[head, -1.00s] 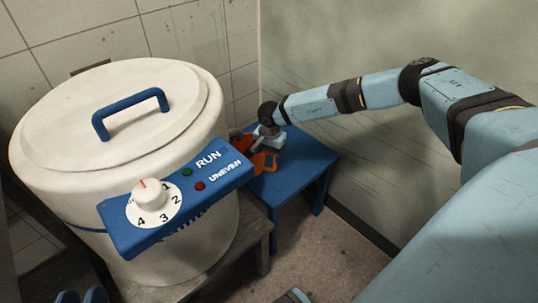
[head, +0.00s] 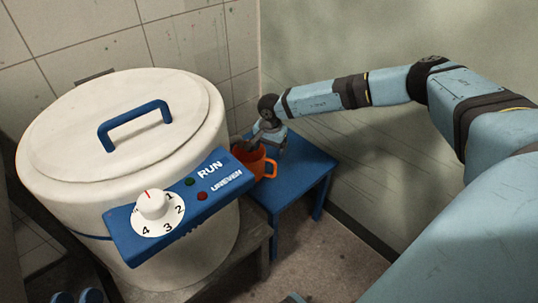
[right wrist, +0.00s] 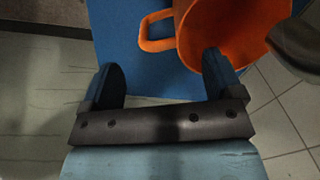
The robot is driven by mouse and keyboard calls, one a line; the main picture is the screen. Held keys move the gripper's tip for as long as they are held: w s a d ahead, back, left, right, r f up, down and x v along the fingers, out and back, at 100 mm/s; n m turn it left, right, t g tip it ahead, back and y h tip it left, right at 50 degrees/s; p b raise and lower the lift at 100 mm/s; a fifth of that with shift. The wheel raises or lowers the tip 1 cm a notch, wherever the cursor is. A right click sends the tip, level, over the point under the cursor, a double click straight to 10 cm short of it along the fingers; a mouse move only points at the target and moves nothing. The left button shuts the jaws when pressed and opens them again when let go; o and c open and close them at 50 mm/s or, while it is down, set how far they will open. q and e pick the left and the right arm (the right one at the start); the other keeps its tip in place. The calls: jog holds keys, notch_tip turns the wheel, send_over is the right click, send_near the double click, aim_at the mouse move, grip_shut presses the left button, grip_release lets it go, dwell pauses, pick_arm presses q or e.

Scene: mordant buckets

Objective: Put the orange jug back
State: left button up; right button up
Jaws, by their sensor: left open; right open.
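The orange jug (head: 258,165) stands on the small blue table (head: 305,165), partly hidden behind the control panel, its handle towards the right. In the right wrist view the open jug (right wrist: 235,35) shows its inside, with its handle (right wrist: 155,32) to the left. My right gripper (head: 252,142) is at the jug's rim. In its wrist view the right gripper (right wrist: 164,80) is open with nothing between the fingers; one finger overlaps the jug's near edge, and I cannot tell if it touches. My left gripper (head: 77,297) is open, only its tips showing at the bottom left.
A large white lidded bucket (head: 90,205) with a blue handle stands left of the table. Its blue control panel (head: 180,205) with a dial juts out in front of the jug. A tiled wall and a plain wall close off the back. The table's front right is clear.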

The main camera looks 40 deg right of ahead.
pick_arm(q)
notch_tip(320, 180, up, 3)
jog(key=shift+s+a+r+t+p, duration=0.1)
jog(key=shift+s+a+t+p, duration=0.05)
jog(key=shift+t+p, duration=0.55)
pick_arm(e)
notch_tip(320, 180, up, 7)
jog(key=shift+s+f, duration=0.1)
jog(key=shift+f, duration=0.05)
